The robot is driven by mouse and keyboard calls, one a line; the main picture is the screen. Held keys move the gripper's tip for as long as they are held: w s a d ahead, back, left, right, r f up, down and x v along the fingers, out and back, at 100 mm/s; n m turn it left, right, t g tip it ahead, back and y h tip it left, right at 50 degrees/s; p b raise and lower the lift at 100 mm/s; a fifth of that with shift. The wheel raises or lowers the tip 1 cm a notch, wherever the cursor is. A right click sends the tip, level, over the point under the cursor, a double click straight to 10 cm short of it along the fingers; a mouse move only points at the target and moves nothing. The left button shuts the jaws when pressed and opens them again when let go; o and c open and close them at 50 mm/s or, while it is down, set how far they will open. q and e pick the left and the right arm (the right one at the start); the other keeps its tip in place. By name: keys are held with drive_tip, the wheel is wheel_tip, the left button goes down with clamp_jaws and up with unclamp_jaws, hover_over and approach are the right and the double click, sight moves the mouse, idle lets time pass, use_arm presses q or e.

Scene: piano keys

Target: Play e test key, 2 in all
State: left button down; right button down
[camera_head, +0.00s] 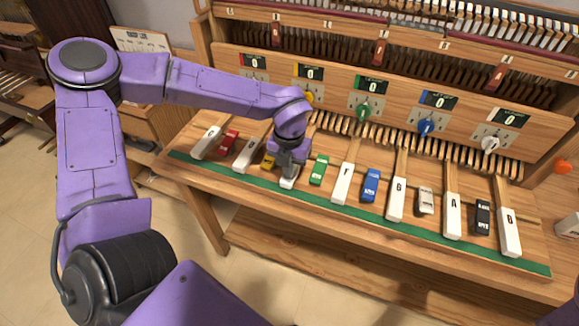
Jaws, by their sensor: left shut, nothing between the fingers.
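A row of white lettered keys and coloured keys lies on a wooden bench. My left gripper (288,173) points down over a white key (288,184) between the yellow key (268,160) and the green key (319,169). By its place after the D key (246,154) and before the F key (343,183), this is the E key; the gripper covers its letter. My left gripper is shut and empty. Its tips are at or just above the key; I cannot tell whether they touch. My right gripper is out of view.
Further right are the blue key (370,185), G key (396,200), A key (452,215) and B key (509,232). Behind stands a wooden panel with coloured knobs, such as a green knob (364,110), and counters reading 0. A green strip (375,217) edges the bench.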

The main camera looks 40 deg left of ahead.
use_arm(q)
drive_tip(key=shift+r+p, duration=0.3)
drive_tip(key=shift+r, duration=0.25)
wheel_tip(320, 180, up, 5)
drive_tip(key=p, duration=0.5)
drive_tip(key=shift+w+r, duration=0.1)
drive_tip(key=shift+r+b, duration=0.3)
drive_tip(key=shift+b, duration=0.55)
wheel_tip(320, 180, up, 8)
drive_tip(key=b, duration=0.1)
